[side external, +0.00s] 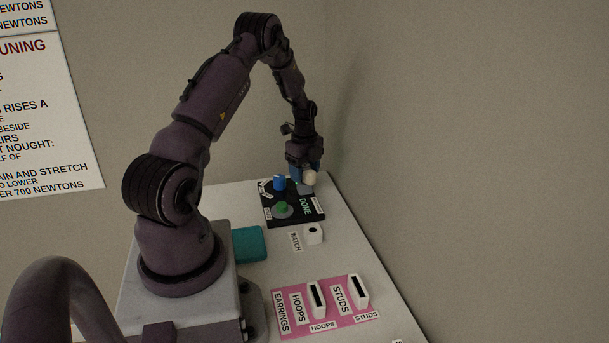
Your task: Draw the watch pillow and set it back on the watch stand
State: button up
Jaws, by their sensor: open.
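My gripper (306,165) is open and low over the far right corner of the black tray marked DONE (308,217). A cream rounded piece (310,178), which may be the watch pillow, is right at the fingertips, above a grey block (305,189) on the tray. I cannot tell whether it sits between the fingers or touches them. The watch stand (313,233) is a small white block with a dark opening, beside the label WATCH (295,241), in front of the tray. No pillow shows on it.
The tray also bears a blue cylinder (279,183) and a green piece on a grey disc (283,209). A teal box (249,244) lies left of the watch stand. A pink mat (285,322) holds two white slotted stands, HOOPS (316,299) and STUDS (358,290). A wall rises close on the right.

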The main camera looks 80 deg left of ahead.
jog(key=shift+c, duration=0.2)
grip_shut()
jog(key=shift+r, duration=0.7)
jog(key=shift+r, duration=1.85)
